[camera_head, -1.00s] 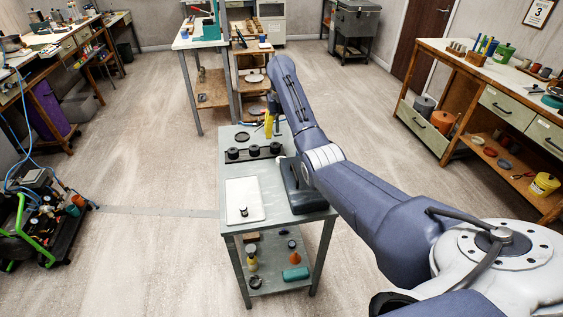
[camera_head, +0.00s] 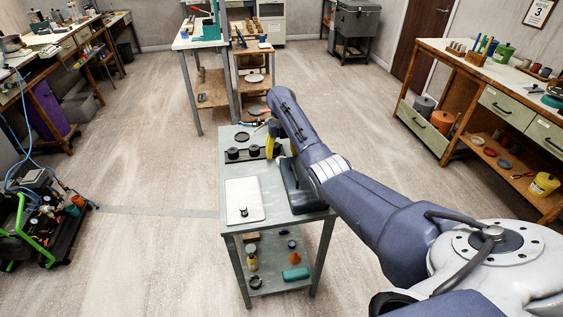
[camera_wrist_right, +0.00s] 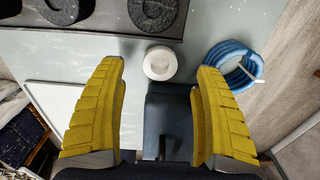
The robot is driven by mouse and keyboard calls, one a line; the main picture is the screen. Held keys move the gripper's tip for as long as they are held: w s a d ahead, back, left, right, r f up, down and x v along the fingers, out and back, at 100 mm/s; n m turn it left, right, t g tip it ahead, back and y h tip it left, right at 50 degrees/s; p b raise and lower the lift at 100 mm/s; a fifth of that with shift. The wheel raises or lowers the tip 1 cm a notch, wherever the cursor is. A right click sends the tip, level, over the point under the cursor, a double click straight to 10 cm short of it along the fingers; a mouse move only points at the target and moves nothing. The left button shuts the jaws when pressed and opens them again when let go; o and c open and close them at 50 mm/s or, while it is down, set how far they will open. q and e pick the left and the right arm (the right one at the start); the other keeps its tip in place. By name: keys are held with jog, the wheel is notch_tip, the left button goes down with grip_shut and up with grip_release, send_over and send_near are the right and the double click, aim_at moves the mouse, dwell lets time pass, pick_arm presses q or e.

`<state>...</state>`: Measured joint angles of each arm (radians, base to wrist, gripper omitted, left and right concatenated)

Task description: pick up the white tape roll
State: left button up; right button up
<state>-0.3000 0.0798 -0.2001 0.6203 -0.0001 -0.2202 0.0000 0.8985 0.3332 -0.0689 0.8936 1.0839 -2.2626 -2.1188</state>
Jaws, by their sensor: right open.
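The white tape roll (camera_wrist_right: 160,63) is a small pale ring with a hole in its middle. In the right wrist view it lies on the grey bench top (camera_wrist_right: 110,48), between and slightly beyond the fingertips, with no finger touching it. My right gripper (camera_head: 271,147) has yellow fingers and points down over the bench. Its fingers stand wide apart and empty in the right wrist view (camera_wrist_right: 160,70). My left gripper is not in view.
A blue coil (camera_wrist_right: 257,66) lies right of the roll. A dark block (camera_wrist_right: 168,115) sits just below the roll, between the fingers. A black rack (camera_head: 241,158) with round black pieces stands left of the gripper. A white board (camera_head: 243,190) lies nearer on the bench.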

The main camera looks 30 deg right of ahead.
jog(key=shift+f, duration=1.95)
jog(key=c, duration=1.1)
